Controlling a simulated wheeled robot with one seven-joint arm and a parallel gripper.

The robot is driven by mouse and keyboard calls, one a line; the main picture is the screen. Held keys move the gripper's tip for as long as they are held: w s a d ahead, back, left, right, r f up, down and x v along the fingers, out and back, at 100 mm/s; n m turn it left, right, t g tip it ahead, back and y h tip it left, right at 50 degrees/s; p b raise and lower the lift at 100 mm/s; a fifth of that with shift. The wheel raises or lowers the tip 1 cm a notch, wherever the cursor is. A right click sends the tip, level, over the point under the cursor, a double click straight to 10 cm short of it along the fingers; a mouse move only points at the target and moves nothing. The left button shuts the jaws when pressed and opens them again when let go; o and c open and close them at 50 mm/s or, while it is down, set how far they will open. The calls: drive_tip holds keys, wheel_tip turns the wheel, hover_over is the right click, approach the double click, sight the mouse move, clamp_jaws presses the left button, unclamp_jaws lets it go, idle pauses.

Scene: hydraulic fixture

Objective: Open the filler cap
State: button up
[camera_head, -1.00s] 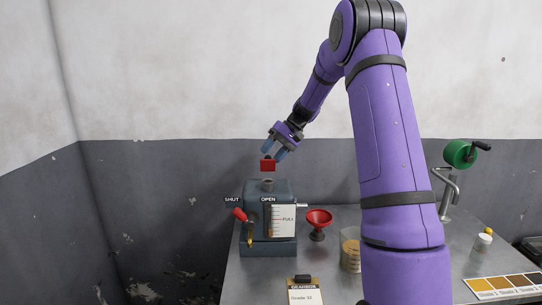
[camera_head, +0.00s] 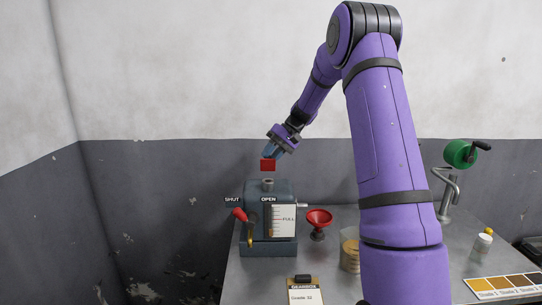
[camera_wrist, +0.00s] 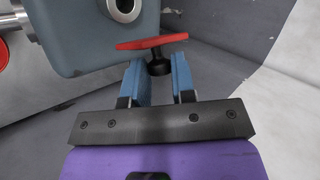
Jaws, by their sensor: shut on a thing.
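The red filler cap (camera_head: 268,165) is in my gripper (camera_head: 274,149), held in the air above the gearbox. In the wrist view my gripper (camera_wrist: 159,80) has its two blue fingers on either side of the cap's dark stem, with the red cap top (camera_wrist: 152,43) beyond the fingertips. The blue-grey gearbox (camera_head: 256,232) stands on the bench at the left, and its round filler neck (camera_head: 268,183) on top is uncovered. The neck's open hole (camera_wrist: 125,8) also shows at the top of the wrist view.
A red-handled lever (camera_head: 240,214) is on the gearbox front, near SHUT and OPEN labels. A jug (camera_head: 350,250) is partly behind my arm. A clipboard (camera_head: 302,290) lies in front. A tap (camera_head: 448,195) and small bottle (camera_head: 483,243) are at the right.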

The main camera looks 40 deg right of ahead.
drive_tip(key=shift+w+d+f+m+g+y, duration=0.2)
drive_tip(key=shift+w+d+m+g+y, duration=0.1)
drive_tip(key=shift+w+g+y, duration=0.2)
drive_tip(key=shift+w+d+f+m+g+y, duration=0.2)
drive_tip(key=shift+w+d+m+g+y, duration=0.15)
drive_tip(key=shift+g, duration=0.25)
drive_tip(key=shift+w+d+f+m+g+y, duration=0.2)
drive_tip(key=shift+w+f+m+g+y, duration=0.15)
drive_tip(key=shift+g+y, duration=0.2)
drive_tip(key=shift+w+d+f+m+g+y, duration=0.25)
drive_tip(key=shift+m+g+y, duration=0.2)
drive_tip(key=shift+y, duration=0.15)
drive_tip(key=o, duration=0.9)
drive_tip(key=shift+v, duration=3.75)
